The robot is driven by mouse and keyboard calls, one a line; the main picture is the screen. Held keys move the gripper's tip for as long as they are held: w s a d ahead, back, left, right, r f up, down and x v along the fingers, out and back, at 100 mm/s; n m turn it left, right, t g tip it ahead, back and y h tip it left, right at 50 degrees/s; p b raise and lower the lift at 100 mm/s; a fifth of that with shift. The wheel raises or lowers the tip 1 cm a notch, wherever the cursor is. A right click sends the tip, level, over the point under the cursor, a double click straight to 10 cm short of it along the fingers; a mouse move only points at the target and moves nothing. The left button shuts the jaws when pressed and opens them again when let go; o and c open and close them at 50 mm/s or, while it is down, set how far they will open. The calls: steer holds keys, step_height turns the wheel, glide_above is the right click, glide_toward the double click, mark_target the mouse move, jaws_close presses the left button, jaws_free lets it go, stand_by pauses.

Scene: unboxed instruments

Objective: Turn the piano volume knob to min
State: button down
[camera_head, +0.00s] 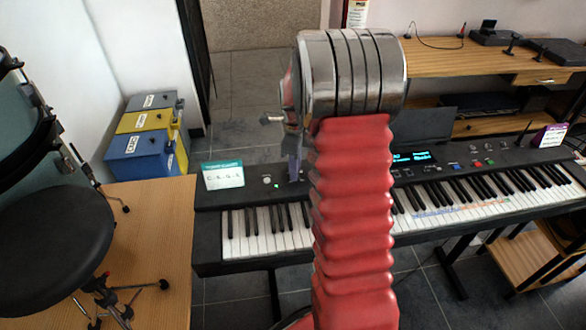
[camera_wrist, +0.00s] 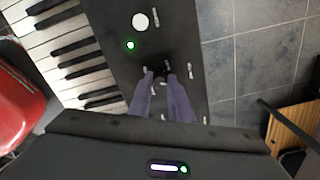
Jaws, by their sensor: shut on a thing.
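The black electric piano (camera_head: 240,197) stands across the middle of the head view, and its control panel also shows in the wrist view (camera_wrist: 182,25). My gripper (camera_head: 293,178) reaches down to the left part of this panel, partly behind my red arm. In the wrist view my gripper (camera_wrist: 161,76) has its two purple-grey fingers on either side of a small dark knob (camera_wrist: 161,79) and is shut on it. The knob is mostly hidden between the fingertips, so its pointer cannot be read. A white round control and a lit green light sit on the panel beside it.
A small card (camera_head: 222,175) stands on the piano's left end. A black stool (camera_head: 50,235) is at the left, by a wooden surface (camera_head: 160,225). Stacked coloured cases (camera_head: 137,155) are behind it. A wooden desk (camera_head: 450,60) with equipment stands at the back right.

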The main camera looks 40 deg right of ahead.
steer(key=n, duration=0.4)
steer(key=shift+w+d+r+n, duration=0.1)
steer(key=shift+d+n, duration=0.15)
steer(key=shift+n, duration=0.15)
steer(key=n, duration=0.3)
steer(key=shift+n, duration=0.3)
steer(key=n, duration=1.2)
steer(key=shift+w+a+r+n, duration=0.1)
steer(key=shift+n, duration=0.2)
steer(key=n, duration=0.3)
steer(key=shift+n, duration=0.4)
steer(key=n, duration=0.3)
steer(key=shift+n, duration=2)
